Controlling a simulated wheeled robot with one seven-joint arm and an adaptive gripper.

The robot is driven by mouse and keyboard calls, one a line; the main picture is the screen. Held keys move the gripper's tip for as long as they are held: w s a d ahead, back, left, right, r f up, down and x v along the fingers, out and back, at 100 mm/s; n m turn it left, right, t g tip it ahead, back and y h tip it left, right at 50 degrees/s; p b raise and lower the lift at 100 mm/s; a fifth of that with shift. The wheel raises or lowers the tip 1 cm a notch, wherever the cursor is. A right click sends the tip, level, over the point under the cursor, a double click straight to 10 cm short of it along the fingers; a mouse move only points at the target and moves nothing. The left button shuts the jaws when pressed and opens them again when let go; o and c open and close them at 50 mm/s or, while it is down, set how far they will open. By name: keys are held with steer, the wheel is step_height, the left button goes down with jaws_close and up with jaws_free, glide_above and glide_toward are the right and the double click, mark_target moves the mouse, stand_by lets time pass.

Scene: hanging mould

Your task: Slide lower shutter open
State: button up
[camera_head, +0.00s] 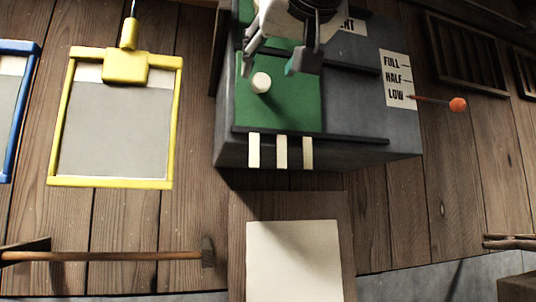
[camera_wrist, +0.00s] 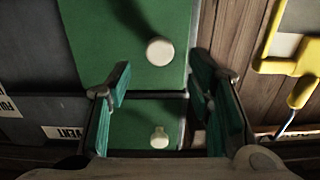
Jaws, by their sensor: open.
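The lower shutter (camera_head: 285,112) is a green panel with a round cream knob (camera_head: 261,83), set in the front of a dark grey box (camera_head: 350,112). In the wrist view, which is turned over, this shutter (camera_wrist: 105,45) and its knob (camera_wrist: 159,51) are at the top. A second green shutter (camera_wrist: 125,118) with its own knob (camera_wrist: 159,138) shows below a dark rail there. My gripper (camera_head: 275,66) is open and empty. Its fingertips in the wrist view (camera_wrist: 165,82) are spread to either side, just short of the lower knob, which looks untouched.
A FULL, HALF, LOW plate (camera_head: 396,70) is on the right, with an orange-ended lever (camera_head: 457,104) at LOW. Three cream strips (camera_head: 281,151) mark the box's lower edge. A yellow frame (camera_head: 176,125) hangs left, a blue one (camera_head: 17,110) beyond. A pale sheet (camera_head: 293,260) lies below.

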mark_target(262, 79)
steer(key=x, duration=0.5)
steer(key=shift+w, duration=0.35)
steer(key=shift+c, duration=0.2)
jaws_close()
